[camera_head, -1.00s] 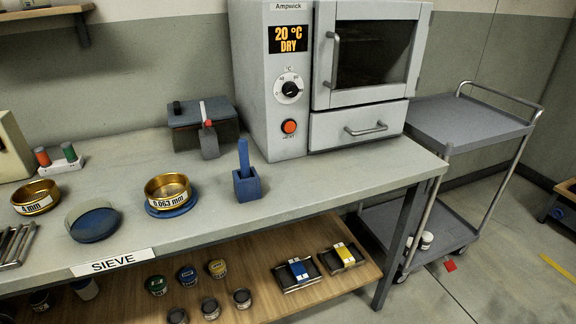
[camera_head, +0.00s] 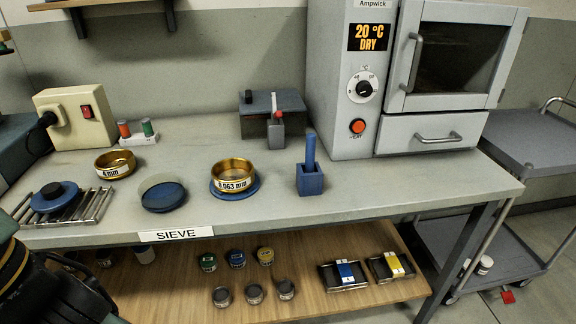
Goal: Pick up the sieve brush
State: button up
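A blue upright handle (camera_head: 310,150), which looks like the sieve brush, stands in a square blue holder (camera_head: 311,181) on the grey bench. Its lower end is hidden inside the holder. The holder stands right of the brass 0.063 mm sieve (camera_head: 234,173) and in front of the oven's left side. Dark parts of my arm and perhaps my gripper show at the lower left corner, cut off by the frame. No fingertips can be made out there. These parts are far from the brush, with much of the bench between.
The oven (camera_head: 354,100) stands at the bench's back right. A 4 mm sieve (camera_head: 115,164), a clear-walled blue dish (camera_head: 163,197) and a metal rack (camera_head: 77,207) lie to the left. A dark box (camera_head: 272,115) stands behind the holder. The bench right of the holder is clear.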

aim_at(310, 156)
jog(key=j+z, duration=0.2)
jog(key=z, duration=0.25)
jog(key=j+z, duration=0.2)
jog(key=z, duration=0.2)
jog(key=j+z, duration=0.15)
jog(key=z, duration=0.3)
jog(key=k+j+z, duration=0.2)
jog(key=j, duration=0.15)
jog(key=k+j+z, duration=0.15)
jog(key=j, duration=0.2)
jog(key=k+j+z, duration=0.2)
jog(key=i+j, duration=0.1)
jog(key=j, duration=0.5)
jog(key=i+j, duration=0.1)
jog(key=j, duration=0.55)
jog(key=i+j, duration=0.1)
jog(key=i, duration=0.15)
